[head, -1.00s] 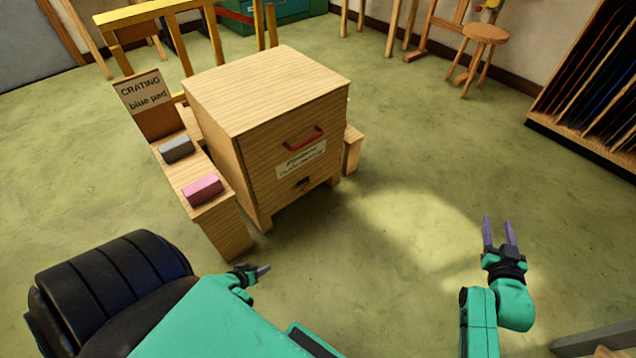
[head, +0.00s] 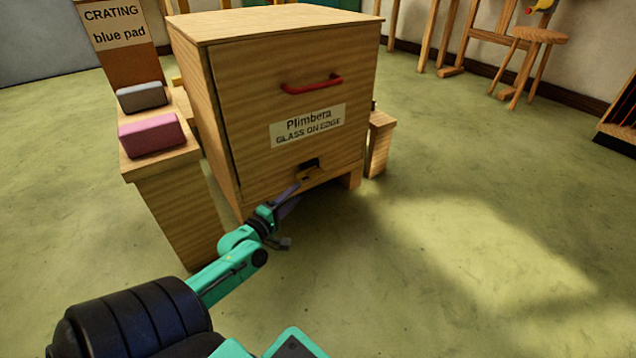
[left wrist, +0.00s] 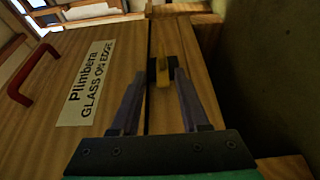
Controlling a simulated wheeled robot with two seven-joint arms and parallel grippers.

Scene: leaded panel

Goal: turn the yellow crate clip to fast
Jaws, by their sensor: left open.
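The yellow crate clip (head: 312,174) sits on a dark plate low on the front of the wooden crate (head: 225,120), below the label. My left gripper (head: 292,193) reaches up to it from the lower left. In the left wrist view the yellow clip (left wrist: 164,72) lies between the two purple fingertips of my left gripper (left wrist: 160,78), which are apart. I cannot tell whether either finger touches it. My right gripper is out of view.
The crate front has a red handle (head: 312,84) and a "Plimbera GLASS ON EDGE" label (head: 307,126). A wooden stand on the left holds a pink pad (head: 151,135) and a grey pad (head: 141,96) beneath a "CRATING blue pad" sign (head: 115,25).

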